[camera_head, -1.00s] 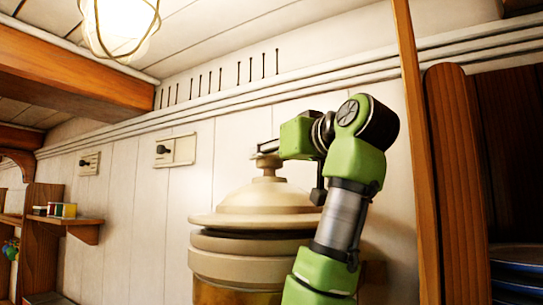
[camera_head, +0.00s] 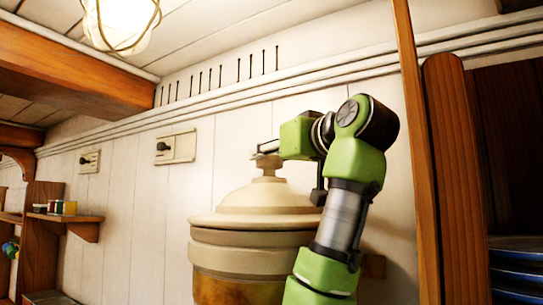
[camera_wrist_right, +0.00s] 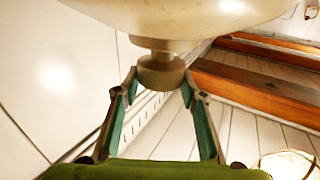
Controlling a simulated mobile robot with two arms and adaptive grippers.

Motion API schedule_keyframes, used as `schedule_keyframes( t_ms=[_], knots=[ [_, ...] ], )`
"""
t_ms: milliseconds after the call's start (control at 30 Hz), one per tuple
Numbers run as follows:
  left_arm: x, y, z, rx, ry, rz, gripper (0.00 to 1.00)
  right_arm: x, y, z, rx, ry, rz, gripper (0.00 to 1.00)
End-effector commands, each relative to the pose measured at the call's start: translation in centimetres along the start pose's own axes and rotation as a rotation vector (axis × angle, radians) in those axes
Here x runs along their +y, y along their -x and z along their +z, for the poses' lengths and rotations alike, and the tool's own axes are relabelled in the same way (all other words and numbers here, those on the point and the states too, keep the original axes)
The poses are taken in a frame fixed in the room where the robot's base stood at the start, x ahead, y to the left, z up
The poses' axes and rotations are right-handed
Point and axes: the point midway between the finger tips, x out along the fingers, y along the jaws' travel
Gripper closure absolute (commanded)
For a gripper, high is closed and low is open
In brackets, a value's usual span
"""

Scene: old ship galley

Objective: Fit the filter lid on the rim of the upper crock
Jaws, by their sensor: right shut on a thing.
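The filter lid (camera_head: 262,203) is a cream dome with a round knob on top. In the head view it sits level over the upper crock (camera_head: 240,262), its brim meeting the crock's rim with no clear gap at the front. My right gripper (camera_head: 267,151) is at the top of the lid and shut on its knob. In the right wrist view the two fingertips (camera_wrist_right: 160,87) stand on either side of the knob (camera_wrist_right: 161,70), with the lid's pale dome above. My arm hides the right side of the crock and brim. My left gripper is not in view.
A wooden post (camera_head: 419,150) and a shelf with blue plates (camera_head: 516,270) stand to the right of my arm. A wall shelf with small jars (camera_head: 62,207) is at the left. The plank wall is close behind the crock.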

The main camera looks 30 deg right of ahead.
Motion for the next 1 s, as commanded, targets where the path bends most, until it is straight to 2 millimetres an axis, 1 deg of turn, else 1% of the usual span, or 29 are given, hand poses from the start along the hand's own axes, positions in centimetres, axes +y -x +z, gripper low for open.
schedule_keyframes(
  t_ms=[33,233,433,467,500,533,767,800,833,933,1000],
  knots=[
    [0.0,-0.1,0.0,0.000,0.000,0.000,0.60,0.0,0.2,-0.2,0.011,0.001,0.001,1.00],
    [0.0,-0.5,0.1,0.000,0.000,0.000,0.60,0.0,0.2,0.2,0.009,0.001,0.001,1.00],
    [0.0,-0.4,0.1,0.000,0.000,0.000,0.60,0.0,0.1,0.3,0.004,0.001,0.000,1.00],
    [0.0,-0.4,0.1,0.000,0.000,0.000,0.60,0.0,0.1,0.3,0.003,0.001,0.000,0.57],
    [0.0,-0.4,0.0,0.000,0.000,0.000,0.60,0.0,0.1,0.3,0.003,0.001,0.000,0.46],
    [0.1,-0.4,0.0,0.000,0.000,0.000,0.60,0.0,0.1,0.3,0.003,0.001,0.000,0.42],
    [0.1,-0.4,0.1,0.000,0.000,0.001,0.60,0.0,0.0,0.4,0.001,0.000,0.000,0.42],
    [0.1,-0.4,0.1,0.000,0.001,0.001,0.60,0.0,-0.2,0.8,-0.010,-0.001,-0.001,0.42],
    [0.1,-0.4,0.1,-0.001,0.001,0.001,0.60,0.0,-0.2,0.8,-0.010,-0.001,-0.001,0.42],
    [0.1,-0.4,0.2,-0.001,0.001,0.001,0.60,0.0,-0.1,0.3,-0.007,0.000,-0.001,0.42],
    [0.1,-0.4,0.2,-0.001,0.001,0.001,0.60,0.0,-0.1,-0.4,-0.004,0.001,-0.001,0.42]
  ],
)
